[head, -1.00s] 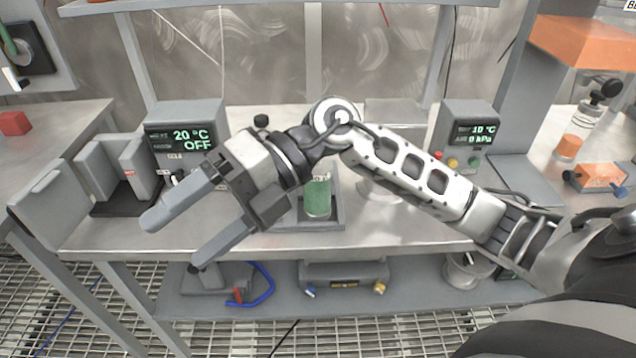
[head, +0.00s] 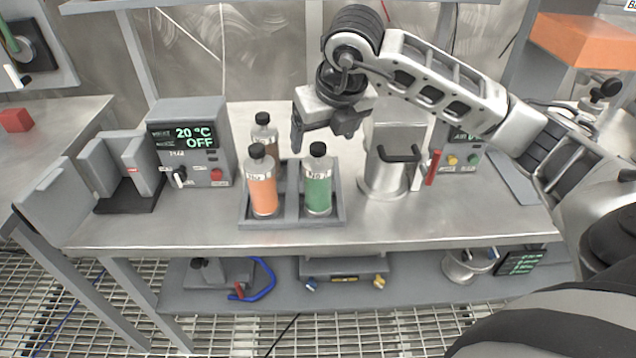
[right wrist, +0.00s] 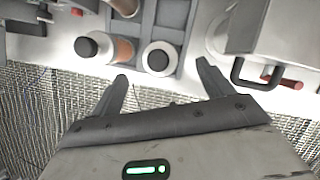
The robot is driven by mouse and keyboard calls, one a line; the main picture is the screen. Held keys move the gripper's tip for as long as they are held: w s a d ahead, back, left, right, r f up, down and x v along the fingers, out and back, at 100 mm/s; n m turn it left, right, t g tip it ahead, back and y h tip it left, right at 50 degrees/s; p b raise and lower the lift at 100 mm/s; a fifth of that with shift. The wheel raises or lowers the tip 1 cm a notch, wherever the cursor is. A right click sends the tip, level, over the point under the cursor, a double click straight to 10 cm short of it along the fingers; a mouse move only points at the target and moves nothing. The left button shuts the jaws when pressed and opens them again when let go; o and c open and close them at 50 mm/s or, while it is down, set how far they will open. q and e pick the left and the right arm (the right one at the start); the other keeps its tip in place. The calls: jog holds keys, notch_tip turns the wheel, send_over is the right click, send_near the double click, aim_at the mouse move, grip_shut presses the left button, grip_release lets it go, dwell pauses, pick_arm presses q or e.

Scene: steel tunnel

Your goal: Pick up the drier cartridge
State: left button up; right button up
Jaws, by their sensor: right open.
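Three capped cylinders stand upright in a grey divided tray (head: 292,223): an orange one (head: 262,192), a green one (head: 318,190) and a paler one (head: 265,132) behind. Their small labels are hard to read, so I cannot tell which is the drier cartridge. My right gripper (head: 322,142) is open and empty, above and slightly behind the green cylinder, fingers pointing down. In the right wrist view its fingers (right wrist: 162,72) are apart, with a black-capped cylinder top (right wrist: 157,58) just beyond, between their tips. My left gripper is out of view.
A steel pot (head: 385,175) with a black handle stands close right of the tray. A grey control box (head: 190,140) reads 20 °C OFF at left, beside an open grey holder (head: 125,170). The bench front (head: 200,235) is clear.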

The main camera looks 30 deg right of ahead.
aim_at(320, 147)
jog(key=p+x, duration=0.1)
jog(key=x, duration=0.5)
jog(key=shift+f, duration=0.2)
jog(key=c, duration=1.6)
jog(key=shift+w+r, duration=0.1)
jog(key=shift+c, duration=0.4)
jog(key=shift+r, duration=0.1)
